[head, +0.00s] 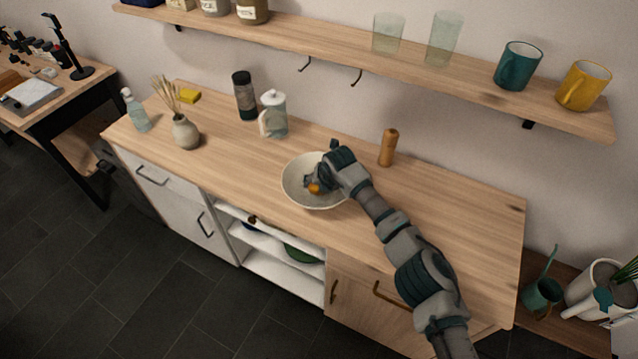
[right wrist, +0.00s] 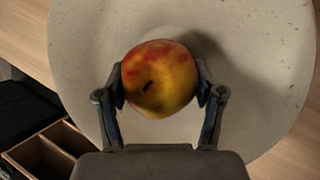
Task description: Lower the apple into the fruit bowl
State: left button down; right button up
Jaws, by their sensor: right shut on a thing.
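The apple (right wrist: 160,79) is red and yellow and sits between the two fingers of my right gripper (right wrist: 160,88), which is shut on it. The pale speckled fruit bowl (right wrist: 85,45) fills most of the right wrist view behind the apple. In the head view the bowl (head: 296,182) stands on the wooden counter, and my right gripper (head: 312,181) reaches over it from the right. The apple (head: 314,188) shows as a small orange spot within the bowl's outline. I cannot tell whether it touches the bowl. My left gripper is not in view.
A pepper mill (head: 388,147) stands right of the bowl. A shelf (head: 330,48) with cups and glasses runs above. The counter's right side is clear.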

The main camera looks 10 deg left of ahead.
jog(key=shift+f, duration=0.45)
dwell(0.3)
jog(key=o, duration=1.3)
jog(key=shift+o, duration=0.2)
